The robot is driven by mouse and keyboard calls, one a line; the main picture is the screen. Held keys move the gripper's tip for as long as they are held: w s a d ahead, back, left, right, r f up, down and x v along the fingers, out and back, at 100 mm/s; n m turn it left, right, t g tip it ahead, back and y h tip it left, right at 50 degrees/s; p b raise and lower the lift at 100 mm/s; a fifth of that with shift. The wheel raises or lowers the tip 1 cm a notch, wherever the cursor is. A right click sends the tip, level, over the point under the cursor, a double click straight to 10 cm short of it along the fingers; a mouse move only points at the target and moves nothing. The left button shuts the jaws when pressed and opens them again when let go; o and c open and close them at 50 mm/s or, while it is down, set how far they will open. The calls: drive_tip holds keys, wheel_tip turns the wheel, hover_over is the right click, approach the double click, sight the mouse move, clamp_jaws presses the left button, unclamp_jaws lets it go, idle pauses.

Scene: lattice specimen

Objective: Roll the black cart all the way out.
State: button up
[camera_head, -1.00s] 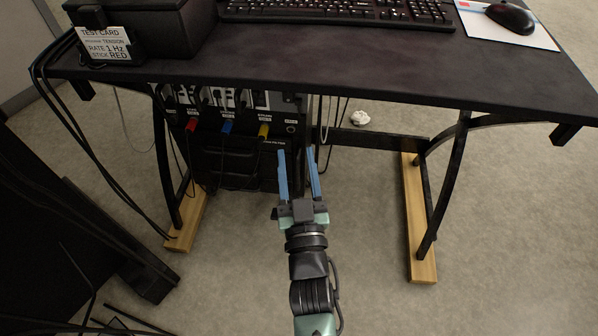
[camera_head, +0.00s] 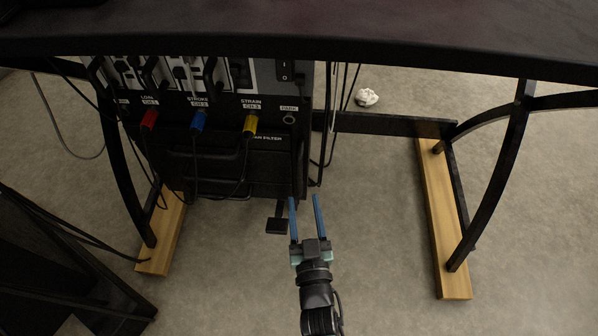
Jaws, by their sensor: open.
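The black cart (camera_head: 215,172) stands under the desk at left centre. Its front carries a panel with red, blue and yellow plugs, a switch, and dark handle bars (camera_head: 193,152) below. A small black pedal-like part (camera_head: 277,222) sticks out low at its front right. My gripper (camera_head: 304,200) is open and empty, with its two blue fingers pointing toward the cart's lower right corner. It is just right of the pedal-like part; I cannot tell whether the left finger touches anything. The cart's wheels are hidden.
The black desk (camera_head: 420,45) spans above. Its right leg stands on a wooden foot (camera_head: 440,220), its left on another (camera_head: 160,235). Cables hang around the cart. A crumpled white object (camera_head: 367,97) lies behind the crossbar (camera_head: 390,124). A dark structure (camera_head: 60,265) is at lower left. Carpet in front is clear.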

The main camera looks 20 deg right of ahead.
sight(300, 175)
drive_tip(key=b+x, duration=0.3)
drive_tip(key=x, duration=0.5)
drive_tip(key=shift+f+b, duration=0.15)
drive_tip(key=shift+b, duration=0.15)
drive_tip(key=shift+w+d, duration=0.15)
drive_tip(key=shift+w, duration=0.4)
clamp_jaws()
idle(0.5)
